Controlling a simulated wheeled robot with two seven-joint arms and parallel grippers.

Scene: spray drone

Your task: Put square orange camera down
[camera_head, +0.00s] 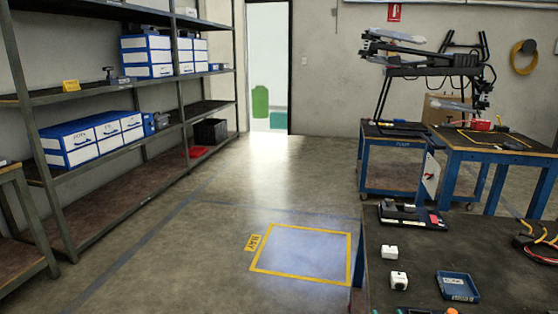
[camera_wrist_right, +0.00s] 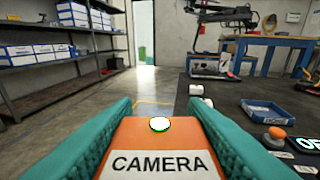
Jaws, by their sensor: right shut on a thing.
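The square orange camera (camera_wrist_right: 158,140) fills the lower middle of the right wrist view. It has a white label reading CAMERA and a pale round button on top. My right gripper (camera_wrist_right: 160,118) has its two teal fingers closed on the camera's sides, one on each side. The camera is held near the left edge of a dark workbench (camera_head: 440,240); how high above it I cannot tell.
On the workbench are two small white blocks (camera_head: 389,251), a blue tray (camera_head: 458,286) and cables (camera_head: 545,240). A blue-framed table with a drone (camera_head: 430,70) stands behind. Shelves with boxes (camera_head: 85,138) line the left. The floor square (camera_head: 302,252) is empty.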

